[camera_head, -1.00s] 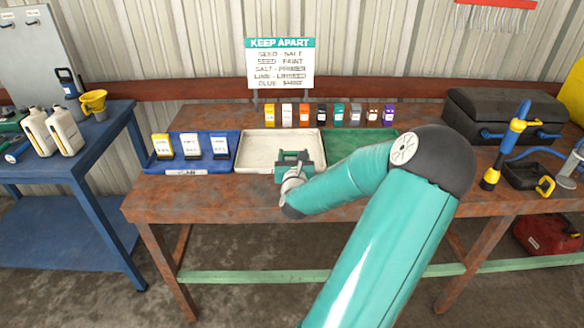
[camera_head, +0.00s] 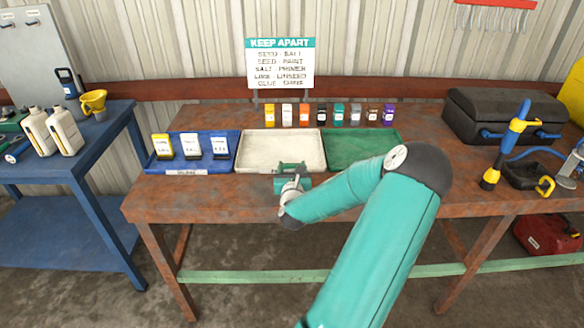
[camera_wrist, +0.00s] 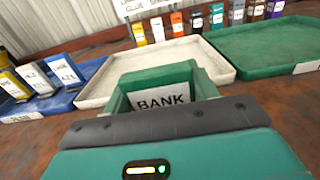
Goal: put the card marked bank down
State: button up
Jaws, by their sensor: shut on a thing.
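The card marked BANK (camera_wrist: 163,98) shows in the wrist view as a white label in a green surround. It is held between the fingers of my gripper (camera_wrist: 162,88), which is shut on it. In the head view my gripper (camera_head: 291,175) is at the front side of the white tray, over the bare wooden bench. The card's lower part is hidden behind my gripper body. I cannot tell whether it touches the bench.
The white tray (camera_head: 262,148) is between the blue tray (camera_head: 220,165), with three cards, and the empty green tray (camera_head: 350,150). Several small containers stand behind the trays. A KEEP APART sign (camera_head: 279,64) stands at the back. Bare bench (camera_head: 215,195) lies in front.

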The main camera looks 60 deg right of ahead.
jog(key=o, duration=1)
jog(key=shift+r, duration=0.25)
jog(key=v, duration=1.2)
jog(key=shift+w, duration=0.1)
